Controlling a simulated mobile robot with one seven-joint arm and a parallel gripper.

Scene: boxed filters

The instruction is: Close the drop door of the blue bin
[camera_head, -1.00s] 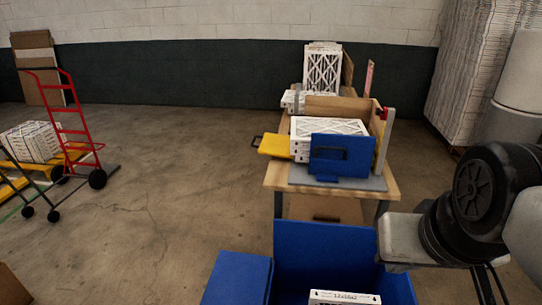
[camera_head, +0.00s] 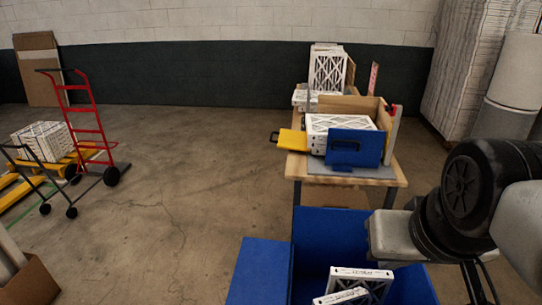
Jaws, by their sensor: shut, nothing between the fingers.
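The large blue bin (camera_head: 335,222) stands on the floor at the bottom middle, cut off by the lower edge. A flat blue panel (camera_head: 258,270), which looks like its drop door, juts out to the left of the bin, open. Its exact angle is hard to tell. White boxed filters (camera_head: 360,277) lie inside the bin. My arm, with black round joints and a grey link, reaches in from the right, and the grey link is over the bin's right side. My gripper itself does not show.
A wooden bench (camera_head: 390,175) behind the bin carries filters (camera_head: 330,128), an upright blue panel (camera_head: 355,148) and a yellow piece (camera_head: 291,141). A red hand truck (camera_head: 85,115) and a yellow cart (camera_head: 30,185) stand at left. The floor between is clear.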

